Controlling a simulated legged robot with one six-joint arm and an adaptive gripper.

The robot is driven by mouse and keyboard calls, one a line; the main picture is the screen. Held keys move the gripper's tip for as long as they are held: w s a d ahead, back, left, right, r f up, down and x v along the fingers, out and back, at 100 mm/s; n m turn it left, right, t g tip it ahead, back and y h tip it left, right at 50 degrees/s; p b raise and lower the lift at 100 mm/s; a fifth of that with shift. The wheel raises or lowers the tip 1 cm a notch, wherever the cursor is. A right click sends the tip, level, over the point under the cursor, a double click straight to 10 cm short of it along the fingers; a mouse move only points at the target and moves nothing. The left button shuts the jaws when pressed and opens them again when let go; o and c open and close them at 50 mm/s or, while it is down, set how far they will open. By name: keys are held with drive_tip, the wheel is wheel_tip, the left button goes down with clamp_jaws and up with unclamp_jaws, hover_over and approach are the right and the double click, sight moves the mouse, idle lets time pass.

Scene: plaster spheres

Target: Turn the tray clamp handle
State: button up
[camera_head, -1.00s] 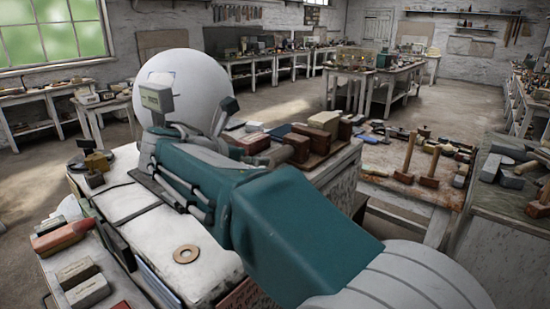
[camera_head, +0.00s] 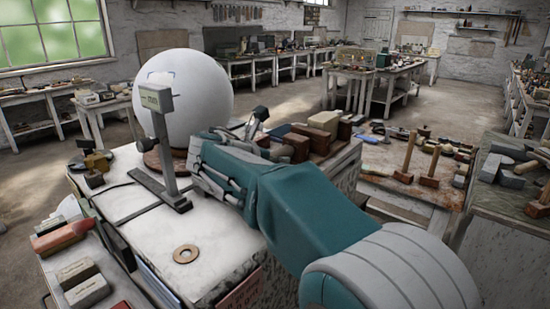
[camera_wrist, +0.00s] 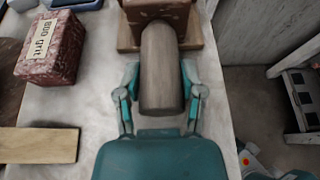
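In the wrist view a thick grey-brown cylinder (camera_wrist: 160,70) sticks out from a dark brown block (camera_wrist: 160,8) on a brown base. It may be the tray clamp handle; I cannot tell for sure. My gripper (camera_wrist: 160,76) is open. Its two teal and grey fingers stand on either side of the cylinder, with narrow gaps, and I see no firm grip. In the head view my arm reaches over the white worktop (camera_head: 215,225), and its end is mostly hidden behind the forearm. I cannot make out the clamp there.
A large white plaster sphere (camera_head: 190,90) rests on a brown disc beside an upright grey stand (camera_head: 160,140). A flat ring (camera_head: 185,253) lies on the worktop. A red labelled block (camera_wrist: 50,47) and a wooden board (camera_wrist: 40,145) are left of my gripper. Floor shows at right.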

drive_tip(key=shift+c, duration=0.5)
drive_tip(key=shift+m+t+y, duration=0.6)
drive_tip(key=shift+m, duration=0.5)
drive_tip(key=m+t+y, duration=0.1)
drive_tip(key=m, duration=0.1)
drive_tip(key=m+t, duration=0.1)
drive_tip(key=shift+f+m+y, duration=0.1)
drive_tip(key=shift+m+y, duration=0.3)
drive_tip(key=m+t, duration=0.2)
drive_tip(key=m, duration=0.2)
drive_tip(key=shift+f+y, duration=0.1)
drive_tip(key=shift+y, duration=0.2)
drive_tip(key=shift+f+m+t, duration=0.15)
drive_tip(key=shift+m+t, duration=0.75)
drive_tip(key=shift+m, duration=1.1)
